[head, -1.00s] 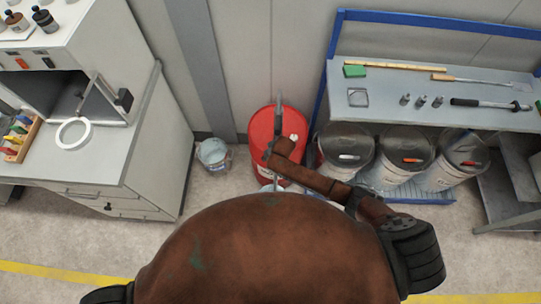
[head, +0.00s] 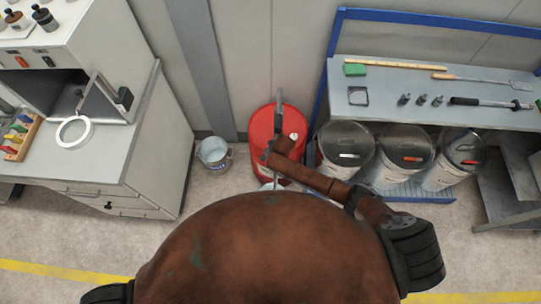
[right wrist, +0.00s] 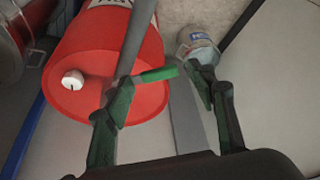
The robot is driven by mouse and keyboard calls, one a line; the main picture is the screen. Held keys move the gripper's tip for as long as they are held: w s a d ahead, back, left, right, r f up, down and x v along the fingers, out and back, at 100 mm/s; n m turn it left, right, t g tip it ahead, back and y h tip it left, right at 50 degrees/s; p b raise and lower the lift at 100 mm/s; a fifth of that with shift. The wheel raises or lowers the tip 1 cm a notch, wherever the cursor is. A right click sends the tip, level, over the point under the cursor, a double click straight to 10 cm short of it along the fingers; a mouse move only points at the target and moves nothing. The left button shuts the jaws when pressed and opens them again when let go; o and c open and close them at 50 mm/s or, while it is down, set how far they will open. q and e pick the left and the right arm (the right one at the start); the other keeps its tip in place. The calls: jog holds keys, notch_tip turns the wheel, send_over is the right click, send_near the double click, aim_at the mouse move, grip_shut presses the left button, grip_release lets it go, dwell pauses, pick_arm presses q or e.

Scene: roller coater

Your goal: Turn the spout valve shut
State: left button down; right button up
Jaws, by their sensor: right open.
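The red drum (head: 262,125) stands on the floor against the back wall; it fills the left of the right wrist view (right wrist: 70,45). A grey bar (right wrist: 139,38) runs over it, with a short green lever (right wrist: 157,75) at its lower end, probably the spout valve's handle. My right gripper (right wrist: 158,80) is open, with one finger on each side of the green lever. I cannot tell whether either finger touches it. In the head view my right arm reaches the drum and the gripper is mostly hidden. My left gripper is not in view.
A small bucket (head: 214,152) stands on the floor left of the drum, beyond one finger in the wrist view (right wrist: 198,45). Lidded pails (head: 345,148) stand right of the drum under a grey shelf (head: 400,100). A cabinet (head: 150,150) is at left.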

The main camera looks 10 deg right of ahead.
jog(key=s+d+r, duration=0.1)
jog(key=s+d, duration=0.4)
jog(key=s, duration=0.6)
jog(key=shift+s, duration=0.25)
